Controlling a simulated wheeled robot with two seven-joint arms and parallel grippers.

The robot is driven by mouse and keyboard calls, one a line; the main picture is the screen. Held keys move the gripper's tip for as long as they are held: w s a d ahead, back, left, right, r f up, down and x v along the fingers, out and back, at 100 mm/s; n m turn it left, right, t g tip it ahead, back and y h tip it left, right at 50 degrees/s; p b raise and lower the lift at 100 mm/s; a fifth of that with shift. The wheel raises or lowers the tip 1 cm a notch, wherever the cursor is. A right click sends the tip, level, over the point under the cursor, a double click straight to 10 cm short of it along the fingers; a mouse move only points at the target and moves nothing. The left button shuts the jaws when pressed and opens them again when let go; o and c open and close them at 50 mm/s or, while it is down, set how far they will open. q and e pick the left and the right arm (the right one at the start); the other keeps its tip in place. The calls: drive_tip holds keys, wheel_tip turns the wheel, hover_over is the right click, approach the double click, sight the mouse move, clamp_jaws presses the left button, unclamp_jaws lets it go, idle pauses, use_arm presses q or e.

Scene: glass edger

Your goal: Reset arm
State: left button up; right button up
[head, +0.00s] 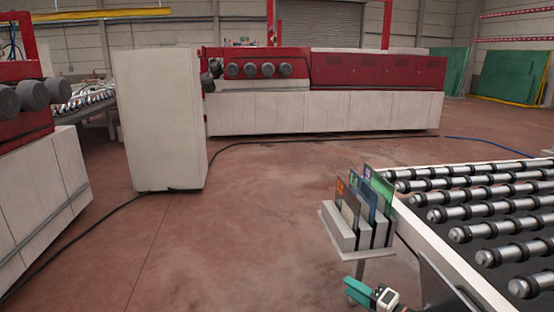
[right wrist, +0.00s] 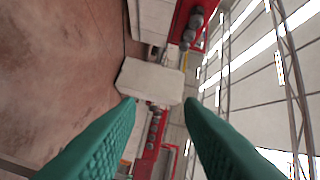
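My right gripper (head: 358,291) shows at the bottom of the head view, with teal fingers and a white and dark body. It is below and in front of a small stand (head: 366,254) with glass samples and touches nothing that I can see. In the right wrist view its two ribbed teal fingers (right wrist: 160,110) are spread apart with nothing between them. That view looks out over the floor and the machines, turned on its side. My left gripper is not in view.
The stand holds several upright glass pieces with coloured labels (head: 374,193). A roller conveyor (head: 480,205) fills the right side. A pale cabinet (head: 160,120) and a red and white machine (head: 330,112) stand behind. Dark cables cross the red floor (head: 240,230), which is otherwise clear.

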drive_tip(key=s+d+f+m+g+h, duration=0.1)
drive_tip(key=s+f+m+g+h, duration=0.25)
drive_tip(key=s+m, duration=0.7)
drive_tip(key=s+f+m+g+h, duration=0.35)
drive_tip(key=s+m, duration=0.45)
drive_tip(key=s, duration=0.6)
drive_tip(key=s+d+f+m+g+h, duration=0.1)
drive_tip(key=s+f+m+g+h, duration=0.25)
drive_tip(key=s+m, duration=0.75)
drive_tip(key=s+f+n+b, duration=0.1)
drive_tip(key=s+f+b, duration=0.1)
drive_tip(key=f, duration=1.4)
drive_tip(key=s+f+n+b, duration=0.2)
drive_tip(key=f, duration=1.4)
drive_tip(key=s+d+f+g+h+b, duration=0.1)
drive_tip(key=s+d+f+g+b, duration=0.1)
drive_tip(key=s+f, duration=1.3)
wheel_tip(320, 180, down, 3)
drive_tip(key=shift+s+d+r, duration=0.2)
drive_tip(key=shift+s, duration=0.05)
